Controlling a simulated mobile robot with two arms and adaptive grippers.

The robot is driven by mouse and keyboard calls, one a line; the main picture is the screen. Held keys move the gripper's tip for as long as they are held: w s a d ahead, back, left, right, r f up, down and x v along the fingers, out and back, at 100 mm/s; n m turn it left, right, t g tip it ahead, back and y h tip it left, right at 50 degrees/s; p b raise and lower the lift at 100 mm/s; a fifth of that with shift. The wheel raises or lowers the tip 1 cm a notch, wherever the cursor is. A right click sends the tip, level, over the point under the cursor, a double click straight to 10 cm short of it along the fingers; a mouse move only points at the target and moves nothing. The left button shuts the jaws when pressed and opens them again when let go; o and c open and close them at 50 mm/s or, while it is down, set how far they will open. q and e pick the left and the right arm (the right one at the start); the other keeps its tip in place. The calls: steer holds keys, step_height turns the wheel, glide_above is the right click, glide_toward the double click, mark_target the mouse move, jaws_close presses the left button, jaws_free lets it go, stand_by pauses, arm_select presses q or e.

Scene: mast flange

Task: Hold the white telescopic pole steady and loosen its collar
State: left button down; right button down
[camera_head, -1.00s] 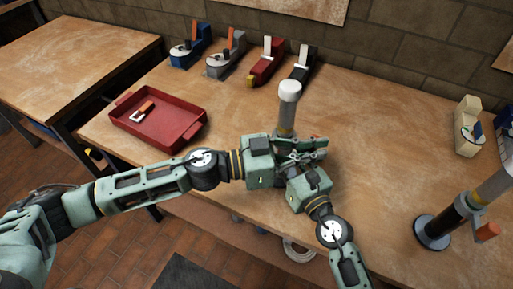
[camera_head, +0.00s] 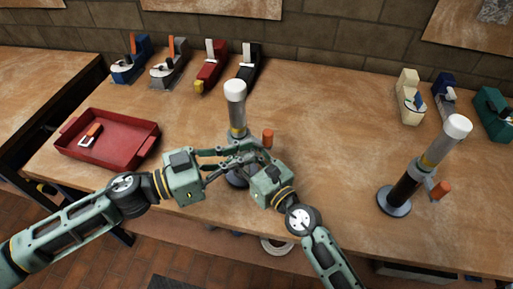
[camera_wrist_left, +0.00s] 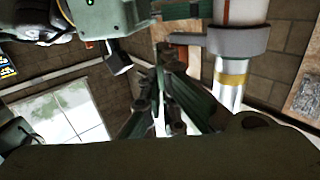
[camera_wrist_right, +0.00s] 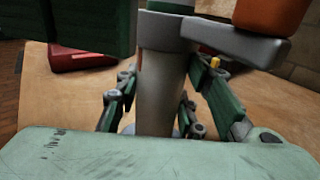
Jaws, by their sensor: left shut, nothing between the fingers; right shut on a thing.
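The white telescopic pole (camera_head: 235,112) stands upright on the bench, with a white cap on top and an orange collar lever (camera_head: 267,138) on its right side. The right wrist view shows its pale lower tube (camera_wrist_right: 160,95), grey collar (camera_wrist_right: 166,32) and lever (camera_wrist_right: 268,15). My right gripper (camera_wrist_right: 160,108) is shut on the lower tube, below the collar. My left gripper (camera_head: 222,152) is shut and empty, at the left of the pole. In the left wrist view, its fingers (camera_wrist_left: 165,85) are beside the collar (camera_wrist_left: 238,41). The two grippers partly hide the pole's lower part and base.
A similar pole (camera_head: 405,185) with a black lower tube stands at the right. A red tray (camera_head: 68,155) with a small orange and white item is at the left. Several coloured tools line the back. Bench between the poles is clear.

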arm_select(q)
steer(key=v, duration=0.4)
steer(key=n+t+y, duration=0.3)
steer(key=n+t, duration=0.2)
steer(key=n, duration=1.7)
glide_toward(264, 141)
steer(key=x, duration=0.7)
steer(key=shift+f, duration=0.15)
